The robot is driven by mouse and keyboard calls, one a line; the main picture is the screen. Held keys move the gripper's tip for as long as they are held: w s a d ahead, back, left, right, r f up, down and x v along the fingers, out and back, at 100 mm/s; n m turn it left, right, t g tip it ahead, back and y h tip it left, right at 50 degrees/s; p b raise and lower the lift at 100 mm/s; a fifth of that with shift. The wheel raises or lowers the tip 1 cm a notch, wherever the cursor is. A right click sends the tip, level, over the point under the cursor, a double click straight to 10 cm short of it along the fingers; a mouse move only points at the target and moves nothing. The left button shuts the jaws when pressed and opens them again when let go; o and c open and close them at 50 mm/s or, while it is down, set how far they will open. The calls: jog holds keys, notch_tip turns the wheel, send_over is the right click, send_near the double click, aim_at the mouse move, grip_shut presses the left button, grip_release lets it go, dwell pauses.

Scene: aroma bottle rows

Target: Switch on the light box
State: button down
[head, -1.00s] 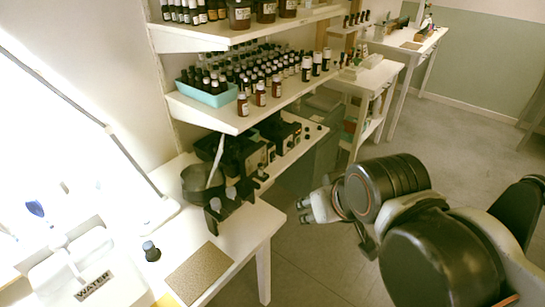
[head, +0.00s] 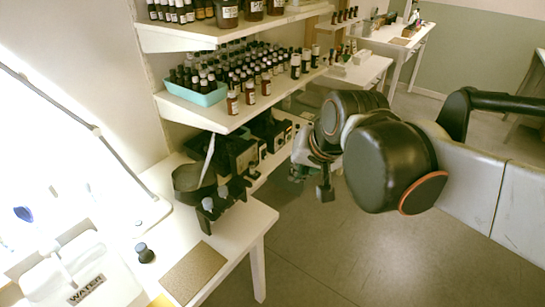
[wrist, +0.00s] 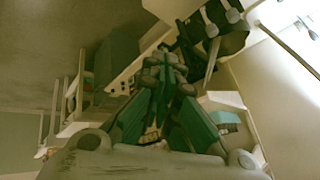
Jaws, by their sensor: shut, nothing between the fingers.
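A very bright white area (head: 35,150) fills the left edge of the head view, behind a thin slanted lamp-like arm (head: 98,131). I cannot tell whether this is the light box, and no switch can be made out. My gripper (head: 298,172) is at the middle of the head view, partly hidden by my own arm, beside the lower shelf and well to the right of the bright area. In the wrist view its fingers (wrist: 166,68) are together and empty. A white bench and shelf show beyond them.
The white bench (head: 235,235) holds a dark bowl (head: 194,183), a black rack (head: 222,203), a small dark bottle (head: 144,253), a brown mat (head: 193,272) and a WATER-labelled container (head: 100,285). Shelves above carry rows of bottles and a teal tray (head: 196,93). Floor (head: 350,255) in front is clear.

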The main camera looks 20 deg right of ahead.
aim_at(265, 154)
jog(key=w+d+f+m+y, duration=0.15)
jog(key=w+m, duration=0.25)
jog(key=w, duration=0.4)
jog(key=w+d+f+m+p, duration=0.15)
jog(key=w+m, duration=0.25)
jog(key=w, duration=0.4)
jog(key=w+d+f+m+y, duration=0.1)
jog(key=w+d+f+m, duration=0.2)
jog(key=w+m, duration=0.3)
jog(key=w+d+f+m, duration=0.4)
jog(key=w+f, duration=0.3)
jog(key=f, duration=0.2)
jog(key=w+d+f+m+y, duration=0.1)
jog(key=w+d+f+m, duration=0.2)
jog(key=f, duration=0.7)
jog(key=w+m, duration=0.2)
jog(key=w, duration=0.2)
jog(key=shift+w+d+f+m+g+p, duration=0.2)
jog(key=shift+d+f+m+g+p, duration=0.1)
jog(key=shift+d+p, duration=0.1)
jog(key=shift+a, duration=0.1)
